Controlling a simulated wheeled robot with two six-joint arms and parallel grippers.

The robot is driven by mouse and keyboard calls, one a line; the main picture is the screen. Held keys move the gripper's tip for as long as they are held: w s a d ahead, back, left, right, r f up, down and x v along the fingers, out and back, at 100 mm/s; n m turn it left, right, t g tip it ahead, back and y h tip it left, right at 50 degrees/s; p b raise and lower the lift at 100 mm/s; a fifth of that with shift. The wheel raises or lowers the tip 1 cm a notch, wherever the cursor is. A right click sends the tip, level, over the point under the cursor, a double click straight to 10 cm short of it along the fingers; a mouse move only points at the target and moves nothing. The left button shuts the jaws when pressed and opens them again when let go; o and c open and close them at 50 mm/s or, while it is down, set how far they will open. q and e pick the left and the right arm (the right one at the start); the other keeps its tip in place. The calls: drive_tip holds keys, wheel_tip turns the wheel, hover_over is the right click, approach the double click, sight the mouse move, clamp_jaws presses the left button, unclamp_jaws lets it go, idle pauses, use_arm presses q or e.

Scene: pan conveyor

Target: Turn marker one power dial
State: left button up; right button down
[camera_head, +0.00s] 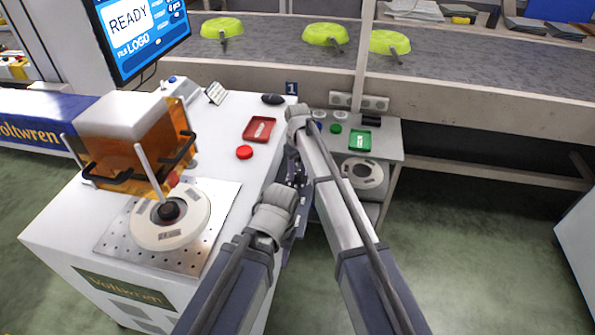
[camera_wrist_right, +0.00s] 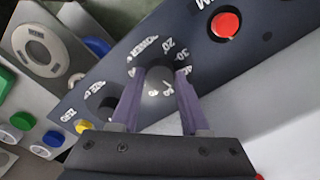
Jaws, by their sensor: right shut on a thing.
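The power dial (camera_wrist_right: 158,84) is a round dark knob with a shiny face on a dark control panel (camera_wrist_right: 205,68), with a white printed scale reading 20 and 30 around it. My right gripper (camera_wrist_right: 160,95) has its two purple fingers on either side of the dial, shut on it. In the head view the right arm reaches to the side of the white marker one cabinet (camera_head: 85,225), where the dark panel is mostly hidden behind my arms. My left arm shows at the lower middle, but its fingers are not visible.
A red button (camera_wrist_right: 225,25) and a smaller dark knob (camera_wrist_right: 100,102) flank the dial. An orange-shielded marking head (camera_head: 135,140) stands over a round plate on the cabinet. A red tray (camera_head: 259,130) lies on top. A grey side table (camera_head: 392,140) and conveyor (camera_head: 480,75) are beyond.

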sight(298, 174)
drive_tip(key=shift+n, duration=0.3)
idle(0.4)
drive_tip(key=shift+c, duration=1.9)
unclamp_jaws()
drive_tip(key=shift+r, duration=0.1)
wheel_tip(298, 174, up, 8)
drive_tip(key=p, duration=0.8)
drive_tip(key=shift+f, duration=0.2)
